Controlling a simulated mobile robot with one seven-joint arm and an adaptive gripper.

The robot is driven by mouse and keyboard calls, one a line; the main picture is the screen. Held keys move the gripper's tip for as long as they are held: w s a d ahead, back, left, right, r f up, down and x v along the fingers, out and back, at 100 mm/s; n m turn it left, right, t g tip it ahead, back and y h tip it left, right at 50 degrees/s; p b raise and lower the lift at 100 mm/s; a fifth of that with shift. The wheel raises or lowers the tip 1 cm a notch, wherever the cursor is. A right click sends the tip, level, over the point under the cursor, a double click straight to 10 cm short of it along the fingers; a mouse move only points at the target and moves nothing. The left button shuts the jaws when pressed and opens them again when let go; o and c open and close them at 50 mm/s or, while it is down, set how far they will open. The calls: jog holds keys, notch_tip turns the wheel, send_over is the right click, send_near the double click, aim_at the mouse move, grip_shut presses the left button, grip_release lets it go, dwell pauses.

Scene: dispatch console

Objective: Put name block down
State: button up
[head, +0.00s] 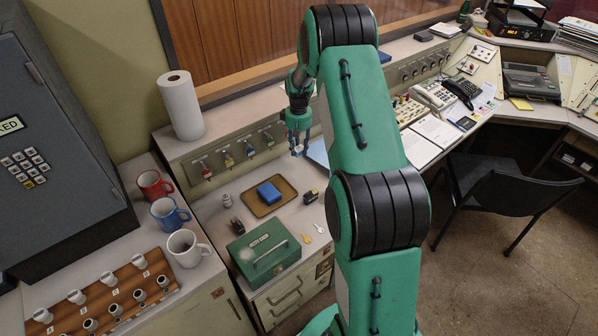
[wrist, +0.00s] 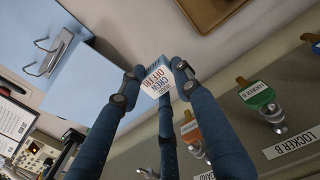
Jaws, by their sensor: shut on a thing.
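My gripper (head: 298,132) hangs over the back of the counter, in front of the panel with hanging keys. In the wrist view its blue fingers (wrist: 156,72) are shut on a small name block (wrist: 157,82). The block is white and blue with printed words, seen upside down and partly covered by the fingers. It appears held above the counter, but its exact height cannot be told. In the head view the block is too small to make out clearly.
Keys with coloured tags, one green (wrist: 262,98), hang on the panel. A brown tray (head: 287,187) with a blue item, a green cash box (head: 264,252) and several mugs (head: 170,214) stand left.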

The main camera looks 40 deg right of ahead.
dwell(0.3)
jog(key=b, duration=0.1)
send_over(299, 171)
jog(key=shift+w+f, duration=0.1)
jog(key=shift+f, duration=3)
jog(key=shift+f+b, duration=0.65)
jog(key=shift+f, duration=1.25)
jog(key=shift+f, duration=0.15)
jog(key=o, duration=1)
jog(key=shift+o, duration=0.3)
notch_tip(299, 171, up, 12)
jog(key=p, duration=0.2)
jog(key=shift+p, duration=0.4)
